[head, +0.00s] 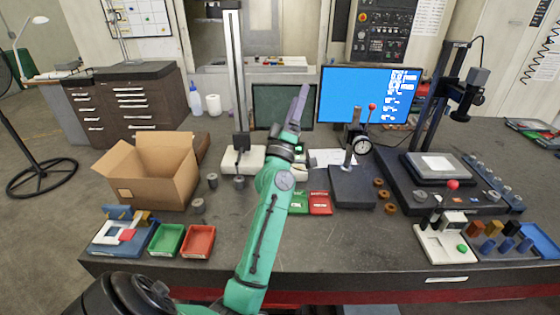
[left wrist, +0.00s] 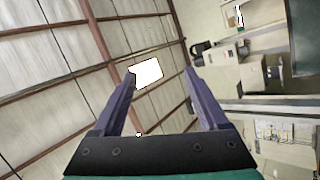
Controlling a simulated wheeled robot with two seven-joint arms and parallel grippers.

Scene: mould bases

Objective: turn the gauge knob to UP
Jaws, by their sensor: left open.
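A round dial gauge (head: 361,146) with a white face hangs on a post stand (head: 352,185) at centre right. A red ball-ended lever (head: 372,107) rises above it. A tall height-gauge column (head: 235,70) stands at the back on a pale base (head: 243,158). No knob marked UP is readable, and my left arm covers part of the bench. My left gripper (head: 302,93) points upward in front of the dark panel, left of the dial gauge and apart from it. In the left wrist view its purple fingers (left wrist: 159,73) are spread and empty, with ceiling behind. My right gripper is not in view.
An open cardboard box (head: 150,187) and small trays (head: 197,242) stand at left. A blue monitor (head: 345,96) is at the back. A black measuring stand (head: 435,166) and a white control box (head: 433,246) stand at right. The bench front is clear at centre right.

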